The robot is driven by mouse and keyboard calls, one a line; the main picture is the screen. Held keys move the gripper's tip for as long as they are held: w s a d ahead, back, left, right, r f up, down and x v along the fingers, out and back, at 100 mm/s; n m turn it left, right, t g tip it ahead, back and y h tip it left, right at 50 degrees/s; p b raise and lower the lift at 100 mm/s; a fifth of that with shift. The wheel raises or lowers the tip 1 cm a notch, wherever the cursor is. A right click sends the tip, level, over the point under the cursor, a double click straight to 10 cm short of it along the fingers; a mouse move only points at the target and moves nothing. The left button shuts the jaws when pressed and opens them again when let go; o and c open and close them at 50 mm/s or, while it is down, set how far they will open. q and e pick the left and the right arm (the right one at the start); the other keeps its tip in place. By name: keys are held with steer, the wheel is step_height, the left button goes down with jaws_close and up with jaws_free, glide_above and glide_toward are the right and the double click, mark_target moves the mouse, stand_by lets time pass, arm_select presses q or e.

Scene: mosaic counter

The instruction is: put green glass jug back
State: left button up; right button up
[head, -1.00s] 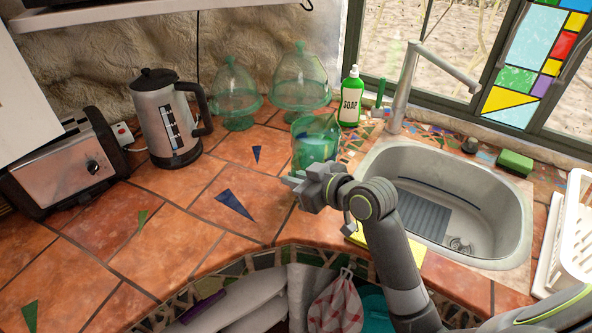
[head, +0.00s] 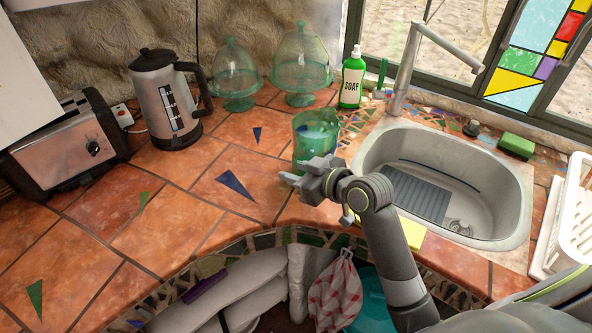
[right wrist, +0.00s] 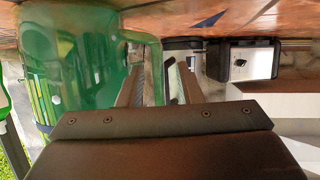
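The green glass jug (head: 314,138) is upright at the counter corner, left of the sink in the head view. My right gripper (head: 291,179) is in front of its lower part and hides some of its base. In the right wrist view the jug (right wrist: 75,60) fills the left side, its handle (right wrist: 156,68) between my two fingers (right wrist: 154,85). The fingers appear closed on the handle. Whether the jug's base touches the counter is hard to tell. My left gripper is not in view.
Two green glass domed stands (head: 236,82) and a green soap bottle (head: 352,80) stand behind the jug. The sink (head: 510,215) is to the right, with a yellow cloth (head: 412,233) at its front. A kettle (head: 163,100) and toaster (head: 65,150) stand left. Tiles between are clear.

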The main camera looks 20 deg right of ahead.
steer(key=shift+r, duration=0.1)
steer(key=v, duration=1.2)
stand_by(0.4)
